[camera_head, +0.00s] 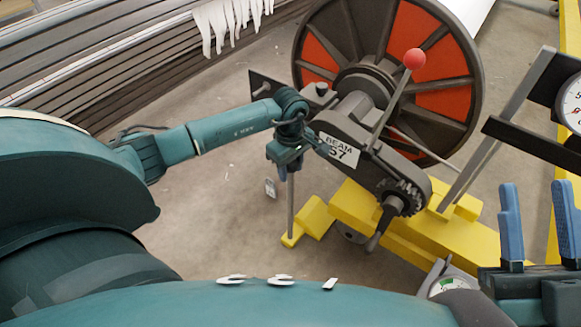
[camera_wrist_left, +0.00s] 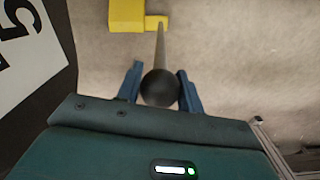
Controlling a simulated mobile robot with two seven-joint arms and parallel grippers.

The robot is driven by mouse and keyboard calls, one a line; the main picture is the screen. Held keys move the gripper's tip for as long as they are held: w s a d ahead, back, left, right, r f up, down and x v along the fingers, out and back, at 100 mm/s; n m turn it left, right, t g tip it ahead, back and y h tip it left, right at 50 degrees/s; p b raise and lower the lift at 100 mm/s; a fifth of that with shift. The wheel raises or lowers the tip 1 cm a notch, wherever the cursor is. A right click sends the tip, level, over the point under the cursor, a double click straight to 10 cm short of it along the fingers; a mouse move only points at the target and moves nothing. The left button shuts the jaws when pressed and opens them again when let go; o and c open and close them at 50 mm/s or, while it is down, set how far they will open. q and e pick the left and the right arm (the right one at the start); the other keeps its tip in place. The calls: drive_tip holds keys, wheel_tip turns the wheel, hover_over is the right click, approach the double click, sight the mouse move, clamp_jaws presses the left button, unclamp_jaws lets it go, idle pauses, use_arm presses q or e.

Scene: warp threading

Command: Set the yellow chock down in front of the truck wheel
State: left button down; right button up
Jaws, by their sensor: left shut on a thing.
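The yellow chock (camera_head: 313,219) is a wedge at the foot of a thin grey rod, on or just above the floor; I cannot tell whether it touches. Its rod has a dark ball at the top. My left gripper (camera_head: 284,172) is shut on this top end; the left wrist view shows the ball between the blue fingers (camera_wrist_left: 160,88) and the chock (camera_wrist_left: 127,15) below. The truck wheel (camera_head: 351,234) is grey, mostly hidden under the yellow truck (camera_head: 400,232), just right of the chock. My right gripper (camera_head: 537,225) is open and empty at the lower right.
A beam with an orange and black flange (camera_head: 440,98) stands on the truck, with a red-knobbed lever (camera_head: 414,59) and a plate marked "BEAM 57" (camera_head: 338,150) close to my left wrist. Floor left of the chock is clear.

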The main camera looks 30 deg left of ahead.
use_arm(q)
drive_tip(key=shift+w, duration=0.1)
drive_tip(key=c, duration=0.9)
unclamp_jaws()
use_arm(e)
drive_tip(key=shift+r, duration=0.1)
use_arm(q)
drive_tip(key=shift+r, duration=0.25)
wheel_tip(320, 180, up, 11)
drive_tip(key=p, duration=0.5)
drive_tip(key=shift+f, duration=0.15)
drive_tip(key=shift+r, duration=0.5)
use_arm(e)
drive_tip(key=f+m+g+h, duration=0.1)
drive_tip(key=f+m+h, duration=0.1)
drive_tip(key=s+f+m+g+h, duration=0.1)
drive_tip(key=f+m+h, duration=0.1)
drive_tip(key=f, duration=0.1)
drive_tip(key=shift+s+a+f, duration=0.1)
drive_tip(key=shift+a, duration=0.1)
